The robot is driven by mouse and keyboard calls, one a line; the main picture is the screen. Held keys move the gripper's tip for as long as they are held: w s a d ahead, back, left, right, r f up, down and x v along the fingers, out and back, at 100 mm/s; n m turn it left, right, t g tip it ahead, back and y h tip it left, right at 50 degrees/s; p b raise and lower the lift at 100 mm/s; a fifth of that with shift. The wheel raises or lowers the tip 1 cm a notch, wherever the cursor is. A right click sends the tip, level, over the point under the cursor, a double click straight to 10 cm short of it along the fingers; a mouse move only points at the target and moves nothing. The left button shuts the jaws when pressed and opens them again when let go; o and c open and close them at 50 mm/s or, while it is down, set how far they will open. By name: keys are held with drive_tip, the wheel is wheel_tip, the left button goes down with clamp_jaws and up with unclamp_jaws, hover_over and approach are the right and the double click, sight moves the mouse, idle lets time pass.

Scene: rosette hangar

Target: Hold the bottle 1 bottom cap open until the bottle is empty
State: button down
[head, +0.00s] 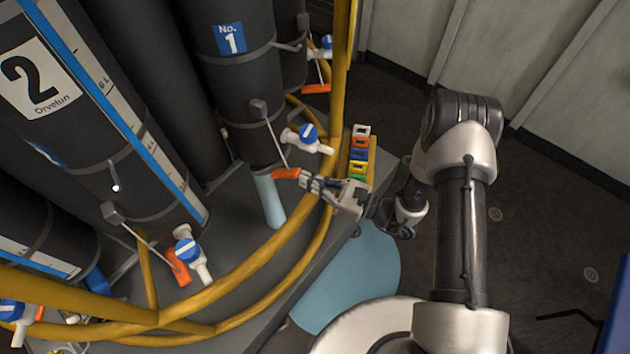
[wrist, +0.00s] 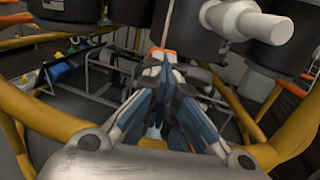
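Bottle 1 (head: 238,90) is a dark upright cylinder with a blue "No. 1" label. A thin cord runs from a small grey block (head: 258,108) on its side down to an orange handle (head: 286,173) near its base. My gripper (head: 304,181) reaches in from the right with its fingertips at this handle. In the wrist view the fingers are brought together at the orange handle (wrist: 161,50), which shows just past their tips. A pale blue column of water (head: 269,201) falls from under bottle 1. The bottom cap itself is hidden.
Yellow rails (head: 275,243) curve around the bottles, close under my gripper. A blue-and-white valve (head: 307,138) sits just above it. A rack of coloured blocks (head: 358,155) stands right of the rail. Bottle 2 (head: 75,120) is at left. A pale blue puddle (head: 355,278) lies on the floor.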

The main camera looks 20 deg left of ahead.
drive_tip(key=shift+a+f, duration=0.4)
drive_tip(key=shift+f, duration=0.15)
drive_tip(key=shift+d+f+b, duration=0.15)
drive_tip(key=shift+f+b, duration=0.6)
drive_tip(key=shift+w+f+b, duration=0.15)
drive_tip(key=shift+f+b, duration=0.3)
drive_tip(key=shift+b, duration=0.05)
drive_tip(key=shift+f+b, duration=0.45)
drive_tip(key=shift+f, duration=0.1)
drive_tip(key=shift+d+f, duration=0.1)
